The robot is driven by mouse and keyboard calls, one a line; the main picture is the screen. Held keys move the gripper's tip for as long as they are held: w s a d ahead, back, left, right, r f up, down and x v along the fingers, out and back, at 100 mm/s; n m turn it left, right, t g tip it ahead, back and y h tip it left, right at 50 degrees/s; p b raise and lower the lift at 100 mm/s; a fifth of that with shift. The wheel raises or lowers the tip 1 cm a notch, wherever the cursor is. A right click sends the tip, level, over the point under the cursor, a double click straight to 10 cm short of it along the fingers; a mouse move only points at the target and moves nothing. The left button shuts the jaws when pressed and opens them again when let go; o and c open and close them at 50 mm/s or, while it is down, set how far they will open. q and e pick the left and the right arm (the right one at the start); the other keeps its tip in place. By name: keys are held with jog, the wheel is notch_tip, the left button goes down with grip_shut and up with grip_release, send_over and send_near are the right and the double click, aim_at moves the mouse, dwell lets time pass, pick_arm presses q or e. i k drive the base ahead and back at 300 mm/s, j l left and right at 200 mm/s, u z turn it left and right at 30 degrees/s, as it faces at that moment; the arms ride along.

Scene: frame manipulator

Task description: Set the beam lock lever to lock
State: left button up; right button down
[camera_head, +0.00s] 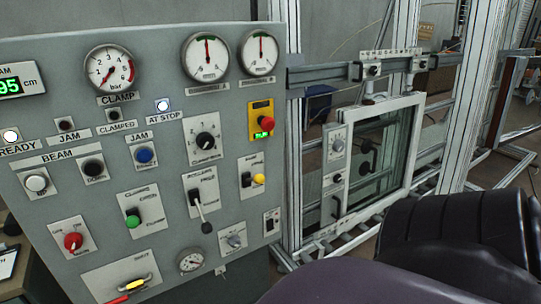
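A grey control panel (165,190) fills the left of the view. I cannot read which control is labelled beam lock. A plate at its right holds a yellow-knobbed lever (258,179), its knob to the right of a black slot; the small lettering is blurred. A red knob (73,241) and a yellow handle (133,283) are at the lower left. Neither gripper shows.
The panel also bears gauges (110,69), a BEAM group with a white button (37,183) and a red emergency stop (266,124). A framed glass door (378,155) stands right of it among aluminium posts. Dark arm-like parts, apparently mine, cover the lower right.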

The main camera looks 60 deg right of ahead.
aim_at(259, 178)
jog(key=z, duration=1.8)
